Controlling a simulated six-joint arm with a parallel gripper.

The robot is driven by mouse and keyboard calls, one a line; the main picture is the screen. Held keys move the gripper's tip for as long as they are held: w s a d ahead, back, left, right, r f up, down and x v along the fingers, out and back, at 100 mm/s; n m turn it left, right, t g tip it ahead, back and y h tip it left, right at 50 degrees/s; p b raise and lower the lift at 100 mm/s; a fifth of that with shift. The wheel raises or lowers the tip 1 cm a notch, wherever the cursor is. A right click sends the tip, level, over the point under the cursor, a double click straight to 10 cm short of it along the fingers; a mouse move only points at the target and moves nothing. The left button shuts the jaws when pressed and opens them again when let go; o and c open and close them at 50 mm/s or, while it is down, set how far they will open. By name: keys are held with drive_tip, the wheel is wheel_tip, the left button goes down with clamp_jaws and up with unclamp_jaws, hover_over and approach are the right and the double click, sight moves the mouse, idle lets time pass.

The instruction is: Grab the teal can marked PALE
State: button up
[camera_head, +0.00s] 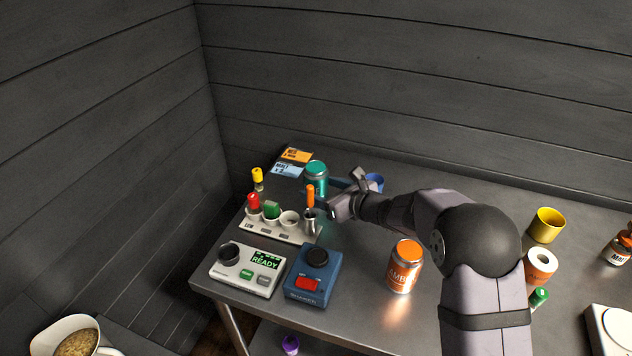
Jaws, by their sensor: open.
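The teal can (315,180) stands upright at the back left of the metal table, beside the cards. Any lettering on it is too small to read. My gripper (342,192) reaches in from the right and points left, close to the right side of the can. Its jaws are open and nothing shows between them. I cannot tell whether a finger touches the can or how deep it sits behind the orange-topped stick.
In front of the can stand a white rack (283,232) with colored pieces and an upright orange stick (310,194). A blue cup (375,182) is behind my gripper. An orange can (404,266), a blue switch box (312,275) and a READY panel (246,270) are nearer the front.

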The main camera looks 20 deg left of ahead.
drive_tip(key=shift+p+x, duration=0.35)
drive_tip(key=shift+x, duration=1.05)
drive_tip(key=shift+r, duration=0.1)
drive_tip(key=c, duration=1.1)
drive_tip(key=shift+r, duration=0.15)
wheel_tip(320, 180, up, 18)
drive_tip(key=p, duration=0.1)
